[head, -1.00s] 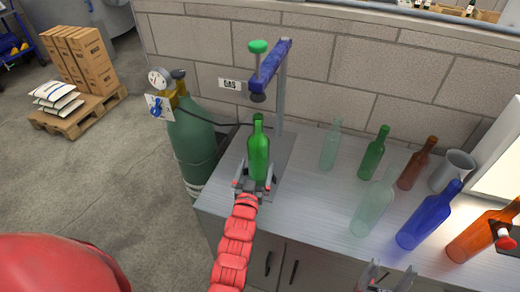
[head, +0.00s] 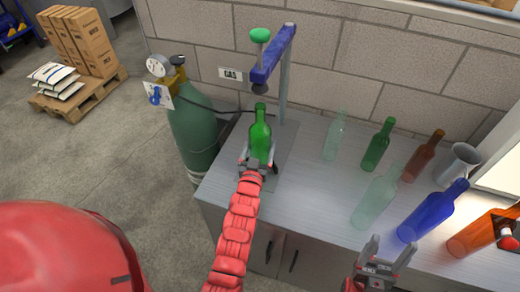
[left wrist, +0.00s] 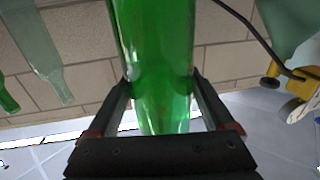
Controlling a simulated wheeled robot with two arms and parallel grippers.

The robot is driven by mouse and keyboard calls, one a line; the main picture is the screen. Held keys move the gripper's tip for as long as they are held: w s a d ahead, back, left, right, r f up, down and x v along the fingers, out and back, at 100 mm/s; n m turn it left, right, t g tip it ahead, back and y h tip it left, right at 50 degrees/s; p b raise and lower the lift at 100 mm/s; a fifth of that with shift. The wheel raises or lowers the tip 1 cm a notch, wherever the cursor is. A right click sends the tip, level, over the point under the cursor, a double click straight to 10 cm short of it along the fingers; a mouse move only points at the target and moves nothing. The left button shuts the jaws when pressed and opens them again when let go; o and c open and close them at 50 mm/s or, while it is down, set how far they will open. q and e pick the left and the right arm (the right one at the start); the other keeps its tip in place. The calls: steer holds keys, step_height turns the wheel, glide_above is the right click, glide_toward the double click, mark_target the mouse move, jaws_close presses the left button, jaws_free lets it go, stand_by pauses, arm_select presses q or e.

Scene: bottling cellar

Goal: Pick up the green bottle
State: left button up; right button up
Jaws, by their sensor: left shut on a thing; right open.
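A bright green bottle (head: 260,138) is upright in the jaws of my left gripper (head: 258,164), by the grey base plate under the blue fixture. In the left wrist view the bottle (left wrist: 155,60) is between the two dark fingers (left wrist: 160,108). I cannot tell whether its base touches the plate. A second, darker green bottle (head: 377,147) stands on the counter to the right, between a pale clear bottle (head: 335,137) and a brown bottle (head: 422,157). My right gripper (head: 388,247) is open and empty at the counter's front edge.
A blue fixture (head: 273,58) with a green knob overhangs the held bottle. A green gas cylinder (head: 193,125) stands left of the counter (head: 305,195). A pale bottle (head: 375,197), blue bottle (head: 430,214), orange bottle (head: 472,236) and grey cup (head: 458,165) are on the right.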

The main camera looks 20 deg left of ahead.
arm_select(q)
steer(key=shift+s+f, duration=0.1)
steer(key=shift+f, duration=0.1)
jaws_close()
steer(key=shift+r, duration=0.1)
steer(key=shift+r+b, duration=0.45)
steer(key=shift+r, duration=0.1)
step_height(320, 180, up, 2)
steer(key=shift+r+b, duration=0.1)
steer(key=shift+b, duration=0.45)
glide_toward(258, 147)
steer(key=s+d+r, duration=0.1)
steer(key=s+d, duration=0.1)
steer(key=d, duration=0.1)
steer(key=shift+s+a+p, duration=0.1)
steer(key=shift+s+p, duration=0.05)
steer(key=shift+p, duration=0.35)
